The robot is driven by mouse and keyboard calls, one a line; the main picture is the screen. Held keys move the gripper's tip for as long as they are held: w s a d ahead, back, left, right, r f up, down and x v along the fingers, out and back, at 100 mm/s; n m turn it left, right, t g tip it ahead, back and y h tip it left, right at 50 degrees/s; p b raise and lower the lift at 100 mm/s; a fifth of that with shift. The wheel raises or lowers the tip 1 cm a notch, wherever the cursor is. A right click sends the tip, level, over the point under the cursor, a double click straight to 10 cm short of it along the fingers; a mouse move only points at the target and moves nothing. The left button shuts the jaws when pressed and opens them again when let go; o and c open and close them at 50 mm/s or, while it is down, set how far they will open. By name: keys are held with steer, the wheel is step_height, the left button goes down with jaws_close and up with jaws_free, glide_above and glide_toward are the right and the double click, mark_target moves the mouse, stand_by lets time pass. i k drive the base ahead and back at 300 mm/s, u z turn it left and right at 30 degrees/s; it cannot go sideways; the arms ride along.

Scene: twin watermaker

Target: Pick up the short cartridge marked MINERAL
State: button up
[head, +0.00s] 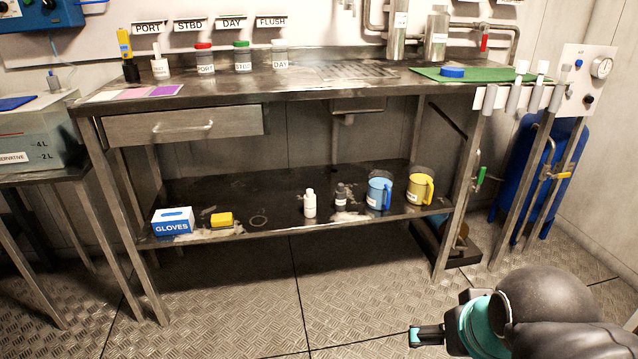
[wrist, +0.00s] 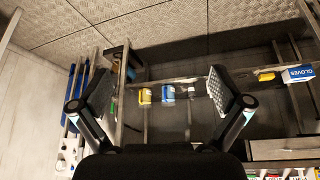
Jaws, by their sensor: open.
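Two metal cylinders with small labels stand at the back right of the bench in the head view: a taller one (head: 397,36) and a shorter one (head: 437,36). Their labels are too small to read, so I cannot tell if either is the MINERAL cartridge. My gripper (head: 428,337) is low in front of the bench, at the lower right of the head view, far from both cylinders. In the wrist view my gripper (wrist: 150,92) is open, its fingers wide apart with nothing between them.
The steel bench (head: 300,88) holds labelled jars and a green mat (head: 478,76) with a blue lid (head: 452,72). Its lower shelf (head: 270,190) holds a gloves box (head: 172,221), bottles, a blue jug (head: 379,193) and a yellow jug (head: 420,189). Floor in front is clear.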

mark_target(310, 197)
steer(key=u, duration=2.1)
steer(key=i, duration=1.9)
steer(key=z, duration=2.25)
